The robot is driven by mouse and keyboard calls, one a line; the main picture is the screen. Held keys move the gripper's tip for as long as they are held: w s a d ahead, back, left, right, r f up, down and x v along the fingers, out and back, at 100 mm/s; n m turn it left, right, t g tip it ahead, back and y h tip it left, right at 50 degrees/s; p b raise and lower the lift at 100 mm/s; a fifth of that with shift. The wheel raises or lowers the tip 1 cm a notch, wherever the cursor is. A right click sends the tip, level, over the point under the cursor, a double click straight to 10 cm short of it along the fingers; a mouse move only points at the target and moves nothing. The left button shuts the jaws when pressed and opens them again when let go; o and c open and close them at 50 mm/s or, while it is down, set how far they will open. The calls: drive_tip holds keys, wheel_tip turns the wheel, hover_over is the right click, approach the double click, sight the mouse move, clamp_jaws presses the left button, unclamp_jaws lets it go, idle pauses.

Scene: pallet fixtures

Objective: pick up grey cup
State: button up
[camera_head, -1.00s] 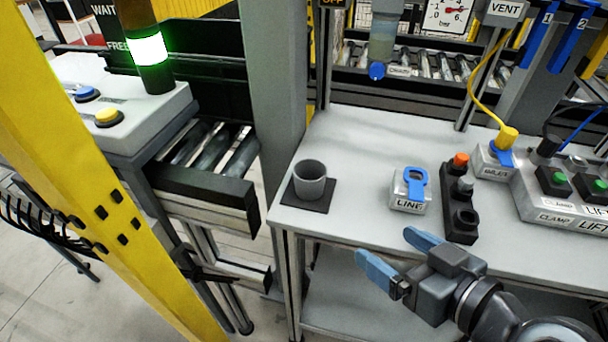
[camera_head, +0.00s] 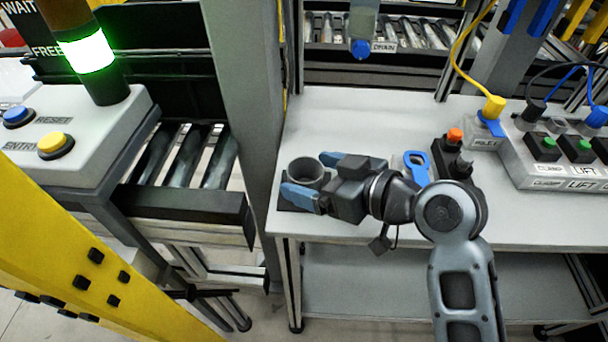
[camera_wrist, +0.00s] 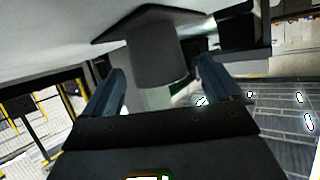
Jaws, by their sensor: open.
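The grey cup (camera_head: 304,171) stands upright on a dark square mat (camera_head: 291,205) at the left end of the grey table. My gripper (camera_head: 312,177) is open with its blue fingers reaching toward the cup from the right. One finger lies in front of the cup and hides its lower part; the other is behind it to the right. In the wrist view the cup (camera_wrist: 157,55) shows upside down between the two fingertips of my gripper (camera_wrist: 160,82), with the mat above it. I cannot tell whether a finger touches the cup.
The blue-handled block (camera_head: 416,165) and a black button strip (camera_head: 452,157) stand right of my gripper. A control box (camera_head: 565,165) is further right. A grey post (camera_head: 240,100) rises left of the table. The table's front edge is below my gripper.

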drive_tip(key=shift+x, duration=1.15)
drive_tip(key=c, duration=1.1)
drive_tip(key=shift+o, duration=0.2)
drive_tip(key=shift+r, duration=0.1)
